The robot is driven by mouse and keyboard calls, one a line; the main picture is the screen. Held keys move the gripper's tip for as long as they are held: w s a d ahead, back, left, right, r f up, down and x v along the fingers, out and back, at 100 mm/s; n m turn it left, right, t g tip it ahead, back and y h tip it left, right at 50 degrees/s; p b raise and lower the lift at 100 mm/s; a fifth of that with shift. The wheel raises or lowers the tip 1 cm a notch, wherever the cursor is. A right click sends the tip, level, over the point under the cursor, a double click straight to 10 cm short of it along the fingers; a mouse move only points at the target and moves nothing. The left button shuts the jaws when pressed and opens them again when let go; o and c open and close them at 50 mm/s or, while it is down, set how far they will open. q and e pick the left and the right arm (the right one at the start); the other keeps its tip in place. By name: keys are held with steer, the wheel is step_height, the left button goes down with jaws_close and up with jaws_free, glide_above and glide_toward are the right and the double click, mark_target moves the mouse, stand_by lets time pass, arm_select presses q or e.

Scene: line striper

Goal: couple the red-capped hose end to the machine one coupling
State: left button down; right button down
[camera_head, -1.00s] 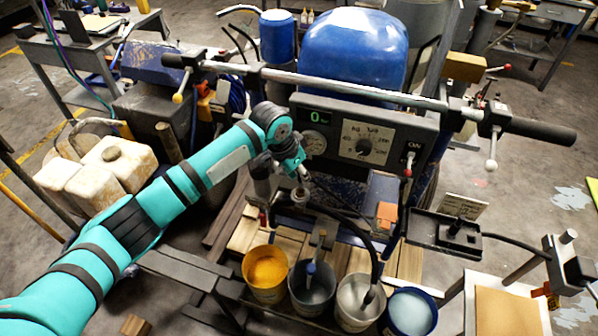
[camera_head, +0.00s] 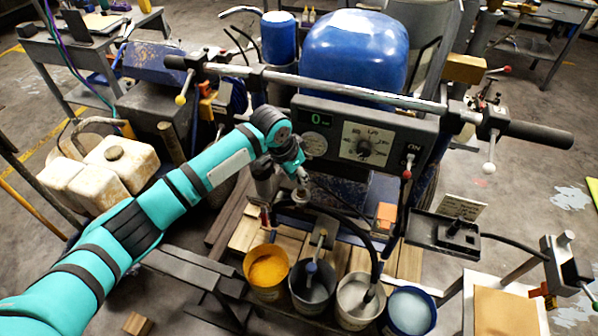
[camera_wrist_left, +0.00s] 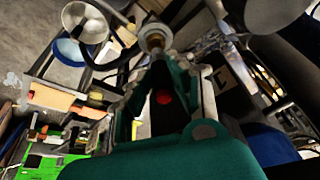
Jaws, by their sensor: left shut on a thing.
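My left gripper (camera_head: 297,180) is in front of the machine's control panel, above the buckets. Its fingers are shut on a metal hose end (camera_head: 300,195), seen as a brass-coloured fitting in the left wrist view (camera_wrist_left: 153,40). A red spot (camera_wrist_left: 163,97) shows between the fingers; I cannot tell whether it is the cap. A black hose (camera_head: 345,213) runs right and down from near the fitting towards the buckets. A grey cylinder (camera_head: 264,183) with a small red part (camera_head: 264,216) under it stands just left of the gripper. I cannot make out which part is the machine one coupling. My right gripper is out of view.
The machine has a blue tank (camera_head: 355,55), a handlebar (camera_head: 330,86) and a control panel (camera_head: 365,145) close behind the gripper. Buckets of yellow (camera_head: 265,268), dark, white and pale blue contents stand in front on wooden slats. White jugs (camera_head: 110,165) stand left.

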mark_target(298, 183)
arm_select(q)
steer(key=shift+f, duration=0.15)
stand_by(0.7)
steer(key=shift+f, duration=0.7)
stand_by(0.7)
stand_by(0.6)
steer(key=shift+f, duration=0.85)
steer(key=c, duration=0.8)
jaws_free()
steer(key=shift+o, duration=0.2)
